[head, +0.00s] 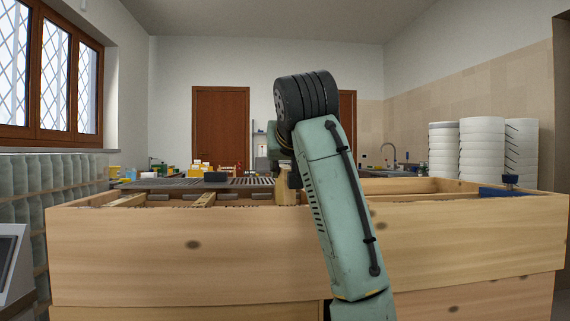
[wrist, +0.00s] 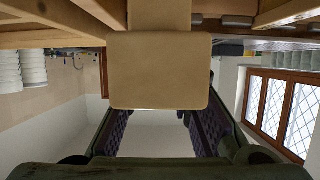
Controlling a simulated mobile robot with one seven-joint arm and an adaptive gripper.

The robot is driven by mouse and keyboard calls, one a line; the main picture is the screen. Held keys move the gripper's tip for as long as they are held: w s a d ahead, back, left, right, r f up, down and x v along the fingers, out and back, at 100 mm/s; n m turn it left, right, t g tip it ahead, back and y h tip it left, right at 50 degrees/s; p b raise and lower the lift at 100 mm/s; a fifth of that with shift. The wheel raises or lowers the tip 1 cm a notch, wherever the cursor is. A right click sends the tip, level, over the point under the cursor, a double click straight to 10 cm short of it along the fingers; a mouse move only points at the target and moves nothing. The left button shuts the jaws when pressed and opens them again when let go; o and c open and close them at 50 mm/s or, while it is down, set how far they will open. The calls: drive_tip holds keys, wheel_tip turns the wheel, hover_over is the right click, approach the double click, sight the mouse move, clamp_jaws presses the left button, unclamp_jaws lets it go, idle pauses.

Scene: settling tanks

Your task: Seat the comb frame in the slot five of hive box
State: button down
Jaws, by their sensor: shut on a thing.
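The hive box (head: 190,245) is a wide, pale wooden box that fills the lower head view. My gripper (head: 287,177) is over its far middle part, mostly hidden behind my arm. In the wrist view, my gripper (wrist: 158,112) is shut on a smooth tan block, which seems to be the grip of the comb frame (wrist: 158,70). A small light wooden part of the comb frame (head: 284,193) shows below my gripper at the box's rim level. The front wall and my arm hide its lower part, so I cannot tell which slot it is at or how deep.
Wooden bars (head: 203,201) lie inside the box at the left. A blue item (head: 500,192) is at its right rim. Behind the box is a cluttered bench with a dark slatted surface (head: 160,183). White stacks (head: 480,148) stand at the right, pale rows of containers (head: 55,180) at the left.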

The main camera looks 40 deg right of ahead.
sight(285, 197)
drive_tip(key=shift+f+b, duration=2.45)
drive_tip(key=shift+f, duration=0.95)
drive_tip(key=c, duration=1.6)
unclamp_jaws()
drive_tip(key=shift+c, duration=0.2)
drive_tip(key=o, duration=0.3)
drive_tip(key=shift+f, duration=0.1)
drive_tip(key=v, duration=1.2)
drive_tip(key=shift+s, duration=0.1)
